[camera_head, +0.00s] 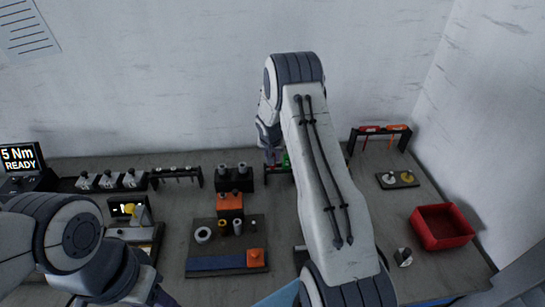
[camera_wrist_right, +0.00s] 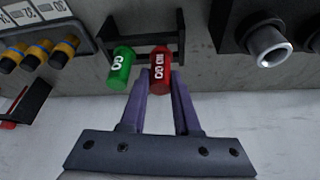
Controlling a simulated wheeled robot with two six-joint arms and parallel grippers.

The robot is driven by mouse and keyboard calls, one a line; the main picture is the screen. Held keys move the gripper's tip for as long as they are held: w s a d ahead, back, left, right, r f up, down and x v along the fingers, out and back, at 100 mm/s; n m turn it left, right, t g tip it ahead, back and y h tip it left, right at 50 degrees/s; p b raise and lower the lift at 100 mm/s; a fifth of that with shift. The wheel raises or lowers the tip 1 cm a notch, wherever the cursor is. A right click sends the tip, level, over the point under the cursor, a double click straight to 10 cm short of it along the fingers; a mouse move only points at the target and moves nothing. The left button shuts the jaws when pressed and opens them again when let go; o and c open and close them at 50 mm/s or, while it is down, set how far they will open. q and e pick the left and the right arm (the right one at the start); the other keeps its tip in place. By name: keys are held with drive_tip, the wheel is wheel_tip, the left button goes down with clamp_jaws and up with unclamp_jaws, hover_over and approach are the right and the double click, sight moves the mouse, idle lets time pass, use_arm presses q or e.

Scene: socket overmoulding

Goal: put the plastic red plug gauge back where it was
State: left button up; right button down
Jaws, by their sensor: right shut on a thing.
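The red plug gauge (camera_wrist_right: 159,68), a cylinder with white lettering, is between the fingertips of my right gripper (camera_wrist_right: 161,82) in the right wrist view. The gripper is shut on it. The gauge is at the small black rack (camera_wrist_right: 146,40), beside the green plug gauge (camera_wrist_right: 121,68). I cannot tell whether the red one is seated in the rack. In the head view my right arm covers much of this spot; a bit of the green gauge (camera_head: 286,160) and the rack (camera_head: 271,175) shows. My left gripper is not visible; only its arm shows at the left.
A black block with grey sockets (camera_head: 233,178) stands left of the rack, close by. Another rack with red and orange tools (camera_head: 381,131) is at the back right. A red bin (camera_head: 442,227) is at the right. A mat with parts (camera_head: 227,247) lies in front.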

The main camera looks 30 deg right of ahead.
drive_tip(key=shift+f+b, duration=0.35)
drive_tip(key=shift+f, duration=0.05)
drive_tip(key=c, duration=0.6)
unclamp_jaws()
drive_tip(key=shift+c, duration=0.2)
drive_tip(key=shift+r, duration=0.15)
